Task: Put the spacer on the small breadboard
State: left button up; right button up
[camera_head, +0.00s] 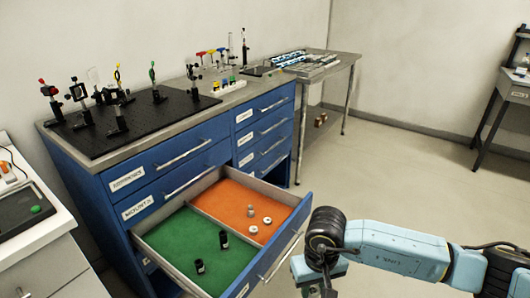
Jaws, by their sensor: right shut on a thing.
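Small silver pieces sit in the orange compartment of the open drawer: two low round ones, (253,229) and (267,220), look like spacers, and a taller one (250,210) stands beside them. My right gripper (325,291) points down at the bottom edge, in front of the drawer and right of its handle. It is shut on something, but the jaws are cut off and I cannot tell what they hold. A small dark plate (258,71) at the bench's back right may be the small breadboard; I cannot be sure. My left gripper is not in view.
The drawer (292,222) stands open from the blue cabinet (215,135). Its green compartment (205,243) holds two black cylinders. A large black breadboard (135,127) on the bench carries several optics mounts. A side table (343,62) holds metal parts.

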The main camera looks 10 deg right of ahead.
aim_at(260, 71)
jog(key=k, duration=0.3)
jog(key=z, duration=1.55)
jog(key=i, duration=4.8)
jog(key=u, duration=3.35)
jog(key=i, duration=0.35)
jog(key=u, duration=0.1)
